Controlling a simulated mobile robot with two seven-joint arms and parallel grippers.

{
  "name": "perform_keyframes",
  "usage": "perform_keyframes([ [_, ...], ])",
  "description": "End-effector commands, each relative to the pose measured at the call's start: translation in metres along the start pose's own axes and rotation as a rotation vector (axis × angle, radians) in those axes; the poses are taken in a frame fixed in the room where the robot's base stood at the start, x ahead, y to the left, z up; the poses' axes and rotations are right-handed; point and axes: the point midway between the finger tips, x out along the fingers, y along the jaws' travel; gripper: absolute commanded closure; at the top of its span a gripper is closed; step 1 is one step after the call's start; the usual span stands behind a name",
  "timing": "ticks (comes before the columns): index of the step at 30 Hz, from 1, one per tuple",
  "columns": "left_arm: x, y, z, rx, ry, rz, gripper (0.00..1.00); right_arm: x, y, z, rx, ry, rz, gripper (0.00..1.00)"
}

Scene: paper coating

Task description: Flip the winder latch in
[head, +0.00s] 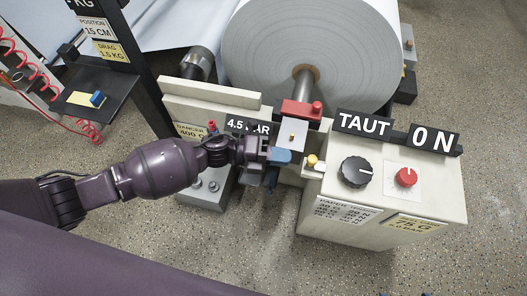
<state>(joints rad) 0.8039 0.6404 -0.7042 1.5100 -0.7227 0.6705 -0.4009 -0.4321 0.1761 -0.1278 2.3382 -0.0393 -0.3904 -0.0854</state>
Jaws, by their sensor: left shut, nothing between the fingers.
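The large white paper roll (305,45) sits at the top on a metal shaft (306,73). At the shaft's near end is a red block with a red knob (302,112), above a pale plate with a small brass pin (291,137). This looks like the winder latch area, but I cannot tell the latch's exact position. My left gripper (272,166) is shut and empty just below and left of the plate, beside a blue piece (281,156). I cannot tell whether they touch. My right gripper is out of view.
The control box (375,205) stands right of the gripper, with a black dial (356,172), a red knob (405,177) and signs reading "TAUT" (363,125) and "0 N" (433,138). A "4.5 BAR" sign (248,126) stands behind my left wrist. The speckled floor is clear below.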

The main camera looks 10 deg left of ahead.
Motion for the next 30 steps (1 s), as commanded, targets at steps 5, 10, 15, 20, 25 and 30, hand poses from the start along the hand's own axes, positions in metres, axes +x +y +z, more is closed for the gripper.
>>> perform_keyframes([
  [5,0.024,0.002,-0.001,-0.003,0.000,-0.001,1.00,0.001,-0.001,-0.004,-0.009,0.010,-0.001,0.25],
  [10,0.036,0.001,0.000,-0.001,0.000,0.001,1.00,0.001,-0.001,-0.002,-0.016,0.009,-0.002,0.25],
  [15,0.038,0.001,0.000,0.000,-0.001,0.001,1.00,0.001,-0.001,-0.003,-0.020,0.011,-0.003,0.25],
  [20,0.038,0.000,0.000,0.000,-0.001,0.001,1.00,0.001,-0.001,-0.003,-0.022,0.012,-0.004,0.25],
  [25,0.043,-0.001,0.000,0.000,-0.001,-0.001,1.00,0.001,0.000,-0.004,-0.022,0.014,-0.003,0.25],
  [30,0.064,-0.004,-0.003,0.001,0.000,-0.003,1.00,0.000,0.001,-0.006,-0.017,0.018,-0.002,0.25],
])
